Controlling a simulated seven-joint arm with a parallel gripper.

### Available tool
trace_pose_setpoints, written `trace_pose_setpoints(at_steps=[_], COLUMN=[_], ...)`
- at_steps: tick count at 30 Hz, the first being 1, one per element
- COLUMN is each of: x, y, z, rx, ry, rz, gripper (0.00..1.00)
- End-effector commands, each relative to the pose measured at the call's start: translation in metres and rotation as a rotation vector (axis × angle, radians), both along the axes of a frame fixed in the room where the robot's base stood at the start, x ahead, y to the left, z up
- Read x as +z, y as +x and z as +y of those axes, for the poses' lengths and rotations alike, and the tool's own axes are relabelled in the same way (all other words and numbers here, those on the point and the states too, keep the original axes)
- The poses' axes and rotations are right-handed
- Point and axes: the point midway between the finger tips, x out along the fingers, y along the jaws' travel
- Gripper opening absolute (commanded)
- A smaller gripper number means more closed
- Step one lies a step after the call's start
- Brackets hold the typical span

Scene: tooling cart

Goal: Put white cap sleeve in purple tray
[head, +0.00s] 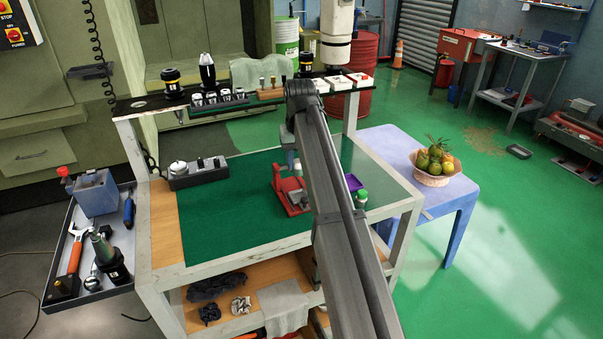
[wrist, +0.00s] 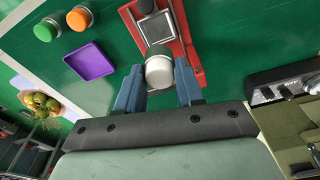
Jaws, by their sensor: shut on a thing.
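The white cap sleeve (wrist: 159,73) is a short round piece with a white end. It sits between the two blue-grey fingers of my gripper (wrist: 157,80), which is shut on it, in the wrist view. It is over or close to the red fixture (wrist: 172,40); I cannot tell whether they touch. The purple tray (wrist: 90,62) lies to the left of my gripper in the wrist view and looks empty. In the head view the tray (head: 353,183) is partly hidden behind my arm, right of the red fixture (head: 290,190).
An orange-capped jar (wrist: 79,18) and a green-capped jar (wrist: 46,31) stand near the tray. A grey holder (head: 198,172) is at the green mat's back left. A raised shelf (head: 150,104) with tool holders runs along the back. The mat's left front (head: 225,220) is clear.

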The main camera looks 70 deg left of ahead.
Motion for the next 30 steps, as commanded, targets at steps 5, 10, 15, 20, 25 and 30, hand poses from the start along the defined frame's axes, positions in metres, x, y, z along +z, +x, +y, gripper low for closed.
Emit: trace_pose_setpoints(at_steps=[5,10,15,20,25,30], x=[0.009,0.002,-0.004,-0.009,-0.007,-0.01], y=[0.023,0.08,0.138,0.175,0.176,0.175], z=[-0.005,-0.014,-0.013,0.0,0.015,0.015], rx=[-0.026,-0.089,-0.147,-0.146,-0.055,-0.006], ry=[-0.002,-0.013,-0.021,-0.02,-0.005,0.0], rz=[0.001,0.003,0.01,0.015,0.008,0.001], gripper=[0.05,0.05,0.05,0.05,0.05,0.05])
